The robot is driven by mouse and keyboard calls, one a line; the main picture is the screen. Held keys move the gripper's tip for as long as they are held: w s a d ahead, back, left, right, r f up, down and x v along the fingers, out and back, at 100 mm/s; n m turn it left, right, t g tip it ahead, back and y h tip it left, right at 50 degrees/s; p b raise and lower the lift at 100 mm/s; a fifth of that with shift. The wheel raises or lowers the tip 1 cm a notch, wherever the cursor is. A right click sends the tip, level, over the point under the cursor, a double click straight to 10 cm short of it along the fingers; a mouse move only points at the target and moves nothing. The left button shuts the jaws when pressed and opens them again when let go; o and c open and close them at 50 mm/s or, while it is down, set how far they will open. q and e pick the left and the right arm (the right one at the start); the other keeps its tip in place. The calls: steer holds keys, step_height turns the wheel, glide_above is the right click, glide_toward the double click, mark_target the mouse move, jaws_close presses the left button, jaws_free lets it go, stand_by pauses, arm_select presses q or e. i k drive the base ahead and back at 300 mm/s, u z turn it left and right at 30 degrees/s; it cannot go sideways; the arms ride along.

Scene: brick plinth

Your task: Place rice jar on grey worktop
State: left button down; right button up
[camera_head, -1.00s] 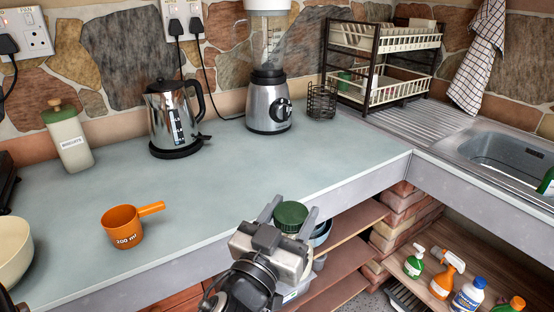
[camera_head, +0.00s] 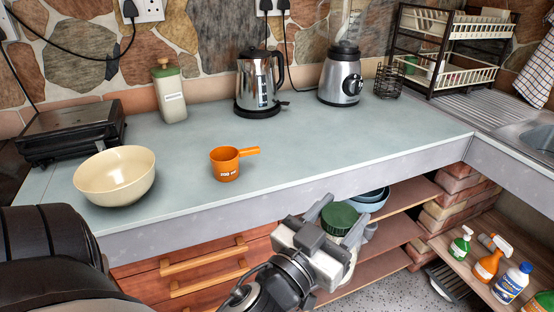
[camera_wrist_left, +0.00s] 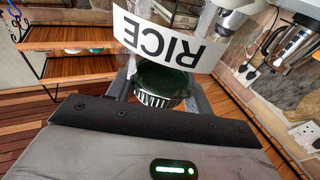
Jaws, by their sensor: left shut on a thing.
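The rice jar has a green lid (camera_head: 339,218) in the head view, where most of its body is hidden behind my gripper. In the left wrist view its white label (camera_wrist_left: 155,40) reads RICE upside down, above the dark green lid. My left gripper (camera_head: 338,212) is shut on the jar, with one finger on each side near the lid. It holds the jar in front of the worktop's front edge, before the open shelves. The grey worktop (camera_head: 330,150) stretches across the head view. My right gripper is not in view.
On the worktop stand a cream bowl (camera_head: 115,178), an orange measuring cup (camera_head: 226,165), a biscuits jar (camera_head: 170,95), a kettle (camera_head: 259,82), a blender (camera_head: 340,75) and a dark grill (camera_head: 70,130). The worktop's middle and right front are clear. A blue bowl (camera_head: 370,200) sits on the shelf below.

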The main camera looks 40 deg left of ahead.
mark_target(282, 155)
steer(key=z, duration=1.05)
steer(key=i, duration=0.9)
steer(key=u, duration=2.6)
